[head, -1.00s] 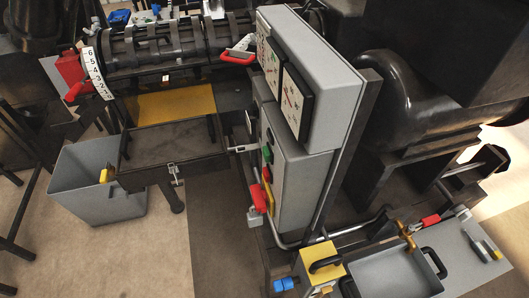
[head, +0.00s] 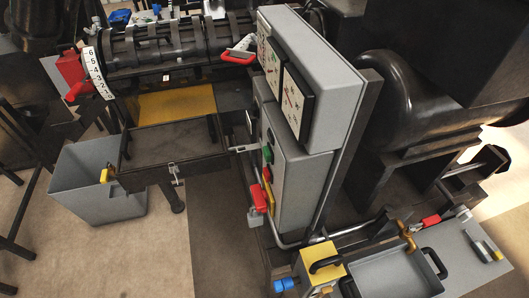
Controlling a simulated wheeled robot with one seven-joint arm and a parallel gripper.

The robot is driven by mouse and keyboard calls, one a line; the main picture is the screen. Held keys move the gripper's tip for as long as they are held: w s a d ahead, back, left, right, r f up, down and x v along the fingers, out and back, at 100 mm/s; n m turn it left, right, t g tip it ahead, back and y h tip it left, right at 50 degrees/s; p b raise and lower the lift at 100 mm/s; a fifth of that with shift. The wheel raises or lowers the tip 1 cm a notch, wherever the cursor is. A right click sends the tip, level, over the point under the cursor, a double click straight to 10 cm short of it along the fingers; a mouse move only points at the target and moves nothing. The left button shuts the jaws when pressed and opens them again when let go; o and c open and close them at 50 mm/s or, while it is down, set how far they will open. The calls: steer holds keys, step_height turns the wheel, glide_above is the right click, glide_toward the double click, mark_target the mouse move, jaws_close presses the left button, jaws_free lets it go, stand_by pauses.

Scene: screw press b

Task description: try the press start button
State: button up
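The press control box (head: 303,185) is a grey cabinet standing near the middle of the head view, seen from its side. A green button (head: 267,154) sits on its narrow left face, with a red button (head: 266,174) just below it. Their labels cannot be read, and that face is seen at a steep angle. A red handle (head: 258,197) with a grey padlock-like piece (head: 255,217) hangs low on the same face, beside a yellow plate (head: 269,197). My gripper is not in view, and nothing is seen touching the buttons.
A grey panel with gauges (head: 323,77) tops the cabinet. A dark tray (head: 172,172) and grey bin (head: 88,202) stand at the left. A pipe rail (head: 340,232), yellow box (head: 322,262) and grey bench (head: 462,262) lie at the lower right. Floor shows at the lower left.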

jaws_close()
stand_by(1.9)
